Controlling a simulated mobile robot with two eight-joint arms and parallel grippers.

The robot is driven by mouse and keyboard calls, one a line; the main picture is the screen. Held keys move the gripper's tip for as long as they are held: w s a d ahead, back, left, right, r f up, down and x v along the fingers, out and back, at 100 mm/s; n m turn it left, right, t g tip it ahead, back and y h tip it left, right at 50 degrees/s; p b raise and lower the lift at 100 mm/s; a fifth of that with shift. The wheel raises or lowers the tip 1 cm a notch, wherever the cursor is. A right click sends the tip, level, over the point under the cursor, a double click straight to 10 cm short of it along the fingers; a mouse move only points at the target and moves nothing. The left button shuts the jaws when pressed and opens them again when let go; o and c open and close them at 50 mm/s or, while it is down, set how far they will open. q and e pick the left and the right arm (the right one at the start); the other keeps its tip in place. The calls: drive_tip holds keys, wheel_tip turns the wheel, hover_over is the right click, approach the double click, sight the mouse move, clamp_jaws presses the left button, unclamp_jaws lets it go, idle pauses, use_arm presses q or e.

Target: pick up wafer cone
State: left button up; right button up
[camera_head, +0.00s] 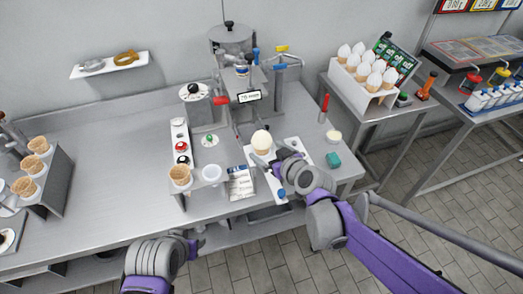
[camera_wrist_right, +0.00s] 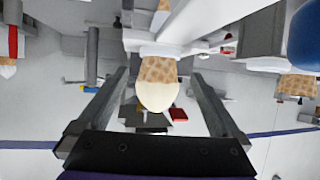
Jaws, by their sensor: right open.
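A wafer cone (camera_head: 261,144) with a pale cream scoop stands upright in a white holder (camera_head: 291,151) near the middle of the counter. In the right wrist view the scene is upside down; the cone (camera_wrist_right: 158,72) hangs scoop-down through a white collar (camera_wrist_right: 158,49). My right gripper (camera_head: 263,163) is at the cone's near side, its fingers apart. In the wrist view the cone lies between the two open fingers, with gaps on both sides. My left gripper (camera_head: 196,245) is low at the counter's front edge; its fingers are too small to read.
An empty wafer cone (camera_head: 180,174) stands in a white stand left of the holder, beside a clear cup (camera_head: 211,173). More cones (camera_head: 37,146) fill a rack at far left. A machine (camera_head: 235,85) stands behind. The left-middle counter is clear.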

sight(262, 146)
drive_tip(key=x, duration=0.4)
drive_tip(key=shift+w+a, duration=0.2)
drive_tip(key=shift+w, duration=0.25)
drive_tip(key=c, duration=0.8)
